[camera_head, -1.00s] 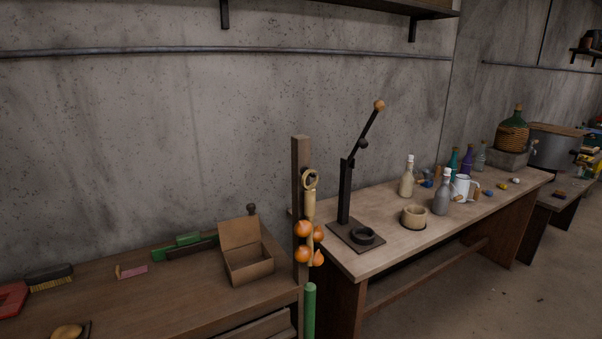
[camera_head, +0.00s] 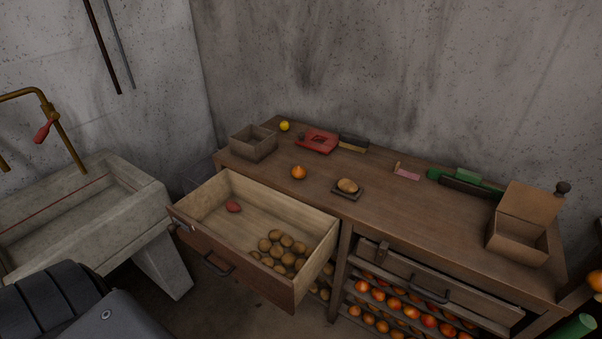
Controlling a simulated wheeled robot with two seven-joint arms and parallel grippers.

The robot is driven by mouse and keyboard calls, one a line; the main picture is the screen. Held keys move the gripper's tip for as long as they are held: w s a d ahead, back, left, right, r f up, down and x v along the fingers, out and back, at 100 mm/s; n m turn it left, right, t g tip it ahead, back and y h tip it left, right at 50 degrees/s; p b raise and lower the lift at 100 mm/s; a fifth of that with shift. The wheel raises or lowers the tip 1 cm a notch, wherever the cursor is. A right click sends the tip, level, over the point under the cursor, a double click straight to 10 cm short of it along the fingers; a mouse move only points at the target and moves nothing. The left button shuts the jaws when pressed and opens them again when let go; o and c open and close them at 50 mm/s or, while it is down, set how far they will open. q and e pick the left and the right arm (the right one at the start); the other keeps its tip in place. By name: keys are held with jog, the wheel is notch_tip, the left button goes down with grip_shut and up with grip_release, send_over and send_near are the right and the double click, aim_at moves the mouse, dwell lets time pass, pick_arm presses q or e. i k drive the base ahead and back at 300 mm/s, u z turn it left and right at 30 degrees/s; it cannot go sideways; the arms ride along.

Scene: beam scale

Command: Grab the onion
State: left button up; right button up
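A single orange-brown onion (camera_head: 299,172) sits on the wooden workbench top, behind the open drawer and left of a potato on a small dark plate. More orange onions hang in a bunch at the far right edge (camera_head: 595,281), partly cut off. Round orange-red produce (camera_head: 402,309) fills the racks under the bench; I cannot tell whether these are onions. A dark part of my own arm shows at the lower left. Neither gripper is in view.
The open drawer (camera_head: 318,262) juts out from the bench with several potatoes and a reddish one inside. A small open box (camera_head: 254,143) stands left of the onion. A stone sink (camera_head: 80,216) is at left. A cardboard box (camera_head: 517,240) stands at right.

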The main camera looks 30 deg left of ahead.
aim_at(298, 172)
jog(key=u, duration=0.05)
jog(key=k, duration=0.55)
jog(key=u, duration=0.3)
jog(key=i, duration=1)
jog(key=u, duration=0.35)
